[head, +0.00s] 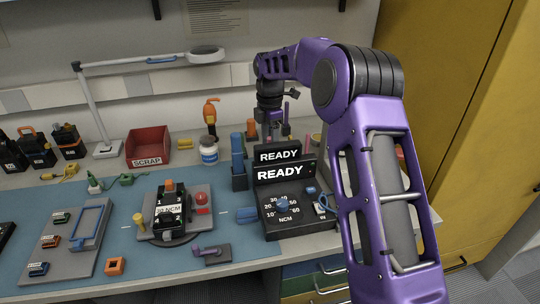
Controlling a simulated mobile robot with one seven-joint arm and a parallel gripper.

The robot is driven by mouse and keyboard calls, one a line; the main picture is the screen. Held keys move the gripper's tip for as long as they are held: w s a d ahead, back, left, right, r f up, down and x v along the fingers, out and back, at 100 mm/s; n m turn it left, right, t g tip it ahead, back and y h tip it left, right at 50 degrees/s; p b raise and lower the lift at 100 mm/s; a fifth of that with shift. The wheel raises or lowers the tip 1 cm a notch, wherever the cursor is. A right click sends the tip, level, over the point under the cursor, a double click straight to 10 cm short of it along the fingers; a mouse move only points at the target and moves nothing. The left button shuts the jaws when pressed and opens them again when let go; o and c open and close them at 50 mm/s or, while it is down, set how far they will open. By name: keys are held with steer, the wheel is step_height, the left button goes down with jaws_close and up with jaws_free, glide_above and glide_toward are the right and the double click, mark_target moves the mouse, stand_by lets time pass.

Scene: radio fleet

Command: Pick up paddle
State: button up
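I cannot make out for certain which object is the paddle. A small grey block with a purple lever (208,250) lies on the front edge of the blue mat. A grey fixture (62,240) with a blue frame sits at the left of the mat. My gripper (272,135) hangs at the back of the bench, behind the black box with READY displays (280,170). Its fingertips are small and partly hidden behind that box, so I cannot tell whether it is open or holds anything.
A red SCRAP bin (147,146), a white jar (209,151) and a magnifier lamp (207,55) are behind. Black tools (38,148) stand at left. A yellow cabinet (480,130) bounds the right.

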jaws_close()
steer(key=shift+r, duration=0.1)
stand_by(0.3)
